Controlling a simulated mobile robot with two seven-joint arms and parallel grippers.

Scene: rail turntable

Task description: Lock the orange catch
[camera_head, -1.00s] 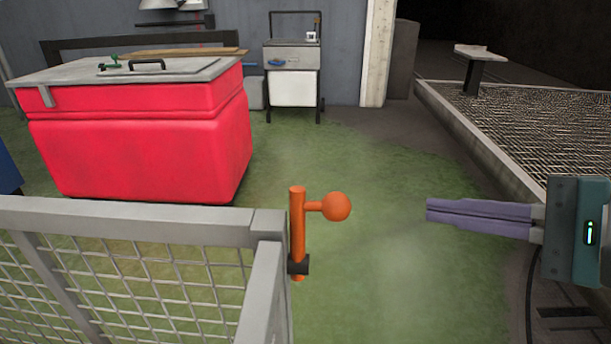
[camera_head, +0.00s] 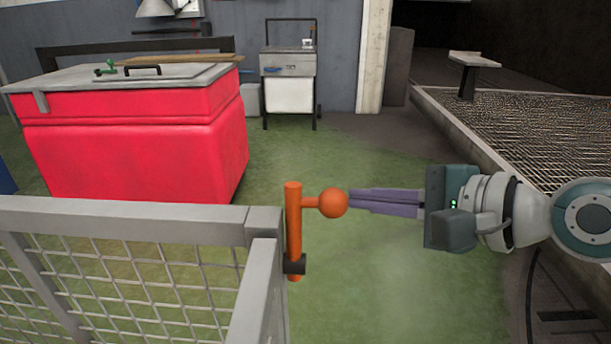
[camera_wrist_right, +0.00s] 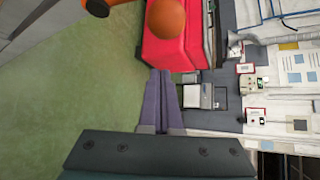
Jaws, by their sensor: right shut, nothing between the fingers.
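The orange catch (camera_head: 294,232) is an upright orange rod at the corner post of the mesh gate, with a short arm ending in an orange ball knob (camera_head: 333,202) that points right. The rod passes through a dark bracket (camera_head: 295,264). My right gripper (camera_head: 352,201) is shut and empty, its purple fingers pointing left with the tips at the ball's right side. I cannot tell whether they touch it. In the right wrist view the ball (camera_wrist_right: 166,19) shows above the shut fingers (camera_wrist_right: 160,75). My left gripper is not in view.
The grey mesh gate (camera_head: 130,212) fills the lower left. A red chest with a grey lid (camera_head: 140,150) stands behind it. A grey-white cart (camera_head: 290,80) is at the back wall. A raised grated platform (camera_head: 540,120) lies at right. Green floor between is clear.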

